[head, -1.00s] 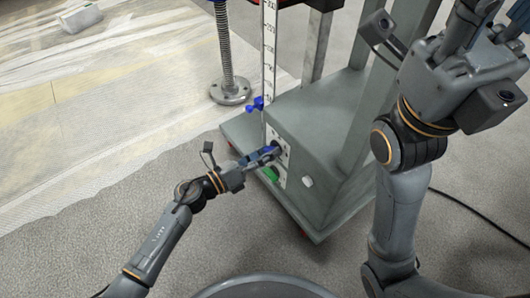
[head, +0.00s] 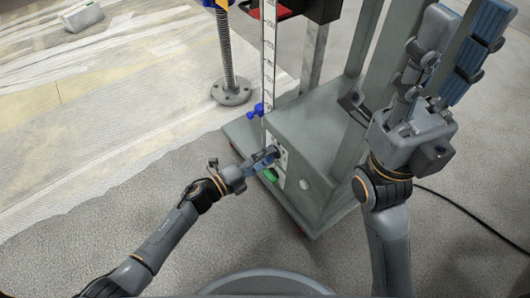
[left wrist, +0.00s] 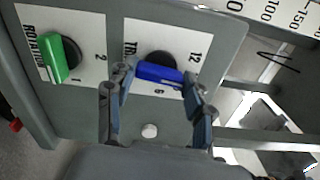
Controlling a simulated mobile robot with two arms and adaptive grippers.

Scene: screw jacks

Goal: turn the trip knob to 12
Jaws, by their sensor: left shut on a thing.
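The trip knob (left wrist: 160,72) is a blue bar handle on a dark round base, on a white label plate in the left wrist view. A "12" (left wrist: 195,55) is printed to the upper right of it and another figure below it. The bar lies nearly level in that view, its right end slightly lower. My left gripper (left wrist: 158,88) is shut on the blue bar, one finger at each end. In the head view my left gripper (head: 268,158) is at the grey box's front panel and largely hides the knob. My right gripper (head: 452,50) is raised, fingers apart, empty.
A green rotation knob (left wrist: 55,58) sits beside the trip knob. The grey box (head: 310,130) stands on a base plate, with a ruler scale (head: 269,60), a small blue clamp (head: 259,108) and a threaded screw column (head: 228,60) nearby. A black cable (head: 470,208) lies on the floor.

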